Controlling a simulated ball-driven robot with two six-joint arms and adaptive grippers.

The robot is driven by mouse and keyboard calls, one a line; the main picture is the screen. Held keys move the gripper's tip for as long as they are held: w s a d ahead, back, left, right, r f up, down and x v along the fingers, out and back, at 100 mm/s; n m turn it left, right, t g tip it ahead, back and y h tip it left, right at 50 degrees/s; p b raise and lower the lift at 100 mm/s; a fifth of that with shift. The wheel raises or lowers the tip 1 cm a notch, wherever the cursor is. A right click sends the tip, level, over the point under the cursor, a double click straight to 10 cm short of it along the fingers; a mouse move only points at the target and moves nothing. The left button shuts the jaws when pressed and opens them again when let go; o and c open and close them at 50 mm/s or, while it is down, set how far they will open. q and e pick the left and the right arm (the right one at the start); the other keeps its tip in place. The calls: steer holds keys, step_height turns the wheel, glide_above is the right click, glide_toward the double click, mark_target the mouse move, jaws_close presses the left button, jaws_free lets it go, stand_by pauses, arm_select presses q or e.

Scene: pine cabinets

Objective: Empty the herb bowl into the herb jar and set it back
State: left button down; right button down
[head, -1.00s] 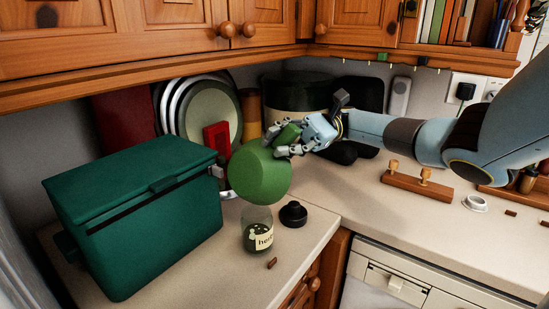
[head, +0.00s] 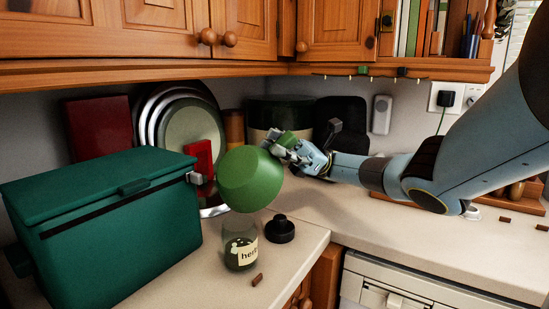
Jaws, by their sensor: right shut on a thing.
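The green herb bowl (head: 250,181) is held tilted in the air above the herb jar. My right gripper (head: 272,146) is shut on the bowl at its upper right edge. The bowl's underside faces me, so its inside and any herbs in it are hidden. The glass herb jar (head: 240,249) stands upright on the counter below the bowl, with a label and dark green content at its bottom. A black lid (head: 280,230) lies on the counter right of the jar. My left gripper is out of view.
A dark green cool box (head: 105,225) stands left of the jar. Plates (head: 190,125) lean at the back wall. A small brown piece (head: 257,280) lies in front of the jar. The counter (head: 400,231) to the right is mostly clear.

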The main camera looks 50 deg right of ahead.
steer(key=shift+d+f+y+b, duration=0.15)
steer(key=shift+d+y+b, duration=0.15)
steer(key=shift+b, duration=0.15)
steer(key=shift+w, duration=0.1)
stand_by(1.9)
